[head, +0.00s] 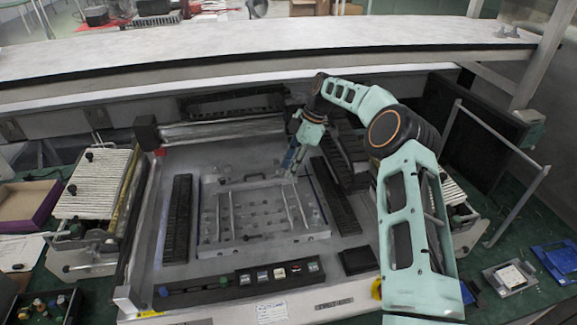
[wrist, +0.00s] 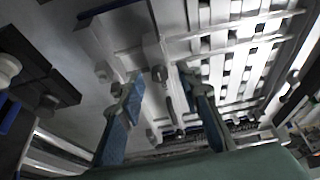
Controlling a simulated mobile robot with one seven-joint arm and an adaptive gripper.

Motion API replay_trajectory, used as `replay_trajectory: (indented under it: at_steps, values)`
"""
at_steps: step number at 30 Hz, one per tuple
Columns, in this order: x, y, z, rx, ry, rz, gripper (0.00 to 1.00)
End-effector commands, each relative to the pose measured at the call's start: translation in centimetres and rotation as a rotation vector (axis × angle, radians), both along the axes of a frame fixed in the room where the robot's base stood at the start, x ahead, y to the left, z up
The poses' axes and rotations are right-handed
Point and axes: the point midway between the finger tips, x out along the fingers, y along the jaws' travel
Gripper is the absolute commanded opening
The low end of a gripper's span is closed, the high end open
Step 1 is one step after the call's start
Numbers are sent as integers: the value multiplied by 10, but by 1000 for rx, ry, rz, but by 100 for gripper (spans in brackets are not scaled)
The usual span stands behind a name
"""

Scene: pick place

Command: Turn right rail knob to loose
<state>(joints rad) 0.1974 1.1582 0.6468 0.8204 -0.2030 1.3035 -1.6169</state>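A clear and grey fixture plate (head: 262,240) lies in the middle of the machine bed, with a left rail (head: 225,216) and a right rail (head: 299,206). My gripper (head: 291,172) points down at the far end of the right rail, its fingers spread. In the wrist view my gripper (wrist: 158,85) shows two blue fingers apart, with nothing clearly held. A small grey knob-like part (wrist: 159,73) sits between the fingertips on a pale rail block (wrist: 153,50). I cannot tell whether the fingers touch it, or which way it is turned.
A dark slotted bar (head: 176,220) stands left of the plate and another (head: 335,197) to its right. A button panel (head: 240,284) runs along the front. A raised white gantry (head: 250,65) spans the back. A black block (head: 358,260) lies front right.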

Motion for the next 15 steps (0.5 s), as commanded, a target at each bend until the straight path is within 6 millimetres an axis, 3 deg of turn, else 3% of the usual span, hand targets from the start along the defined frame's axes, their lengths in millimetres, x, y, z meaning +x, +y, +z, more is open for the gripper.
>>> replay_trajectory:
  at_steps: [8,15]
  values:
    - [1,-1,4,1,-2,-1,32]
    - [5,-16,41,0,-4,-3,32]
